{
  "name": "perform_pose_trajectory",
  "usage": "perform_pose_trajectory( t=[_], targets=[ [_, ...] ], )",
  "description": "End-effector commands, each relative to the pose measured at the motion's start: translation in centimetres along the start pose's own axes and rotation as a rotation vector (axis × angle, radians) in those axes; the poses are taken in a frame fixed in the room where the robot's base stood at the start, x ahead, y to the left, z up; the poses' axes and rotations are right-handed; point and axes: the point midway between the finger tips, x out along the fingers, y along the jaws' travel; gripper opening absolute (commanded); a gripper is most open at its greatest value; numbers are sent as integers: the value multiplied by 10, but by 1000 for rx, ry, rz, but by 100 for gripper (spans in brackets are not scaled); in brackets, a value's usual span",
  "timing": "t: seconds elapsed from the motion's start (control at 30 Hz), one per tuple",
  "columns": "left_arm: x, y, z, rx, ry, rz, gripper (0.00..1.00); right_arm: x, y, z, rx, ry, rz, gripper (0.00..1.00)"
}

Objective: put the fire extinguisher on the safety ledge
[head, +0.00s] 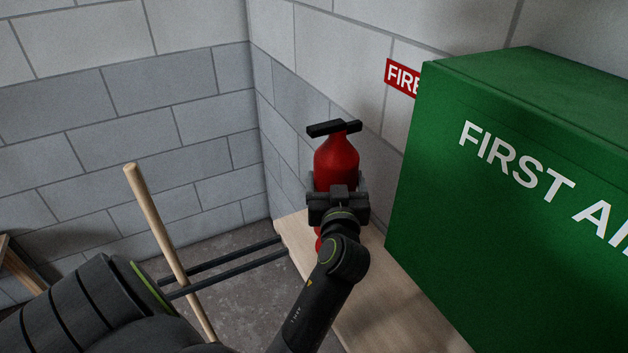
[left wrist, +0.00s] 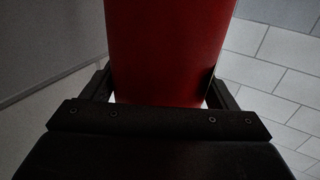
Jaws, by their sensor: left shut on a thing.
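The red fire extinguisher (head: 337,160) with a black handle on top stands upright in the head view, by the far end of the ledge. My left gripper (head: 338,184) is shut around its body, and the red body (left wrist: 168,45) fills the space between the fingers in the left wrist view. The safety ledge (head: 375,300) is a pale wooden shelf along the right wall. A bit of the extinguisher's lower part shows below the gripper, over the ledge. My gripper and arm hide most of its base, so I cannot tell whether it touches the ledge.
A large green first aid box (head: 500,200) stands close on the right. A red FIRE sign (head: 401,77) is on the wall behind it. A wooden pole (head: 158,222) leans at the left. Two dark rods (head: 235,262) run toward the ledge's left edge.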

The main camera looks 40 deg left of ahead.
Motion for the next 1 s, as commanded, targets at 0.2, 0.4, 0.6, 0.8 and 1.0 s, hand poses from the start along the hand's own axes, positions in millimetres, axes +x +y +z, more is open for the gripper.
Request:
perform_pose_trajectory(
  t=[0.2, 0.4, 0.6, 0.8, 1.0],
  targets=[
    [8, 16, 2, 0, 6, 0, 11, -5, 1, 0, 0, 0, 1, 36],
    [8, 16, 21, 0, 8, 1, 11, -6, 4, -1, -1, 0, 4, 36],
    [8, 16, 30, -2, 8, 0, 11, -7, 5, -1, -2, 0, 5, 36],
    [7, 16, 55, 1, 6, 1, 11, -10, 5, -1, -2, 0, 5, 36],
    [9, 19, 64, -2, 8, 2, 11, -16, 5, -2, -2, 0, 5, 36]
  ],
)
